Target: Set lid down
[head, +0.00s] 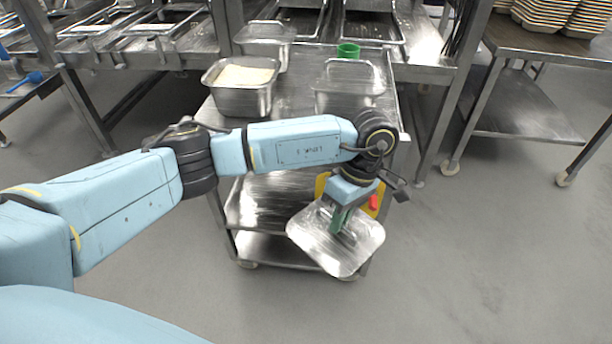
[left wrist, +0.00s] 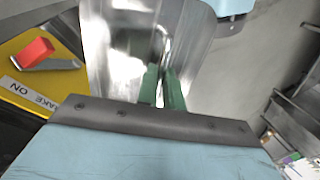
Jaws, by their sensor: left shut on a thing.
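My left gripper (head: 341,217) has green fingers and is shut on the steel lid (head: 313,237). The lid is held in the air, tilted, in front of the steel trolley. My right gripper is not in view.
A yellow panel with a red switch (left wrist: 38,50) is close to the lid.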

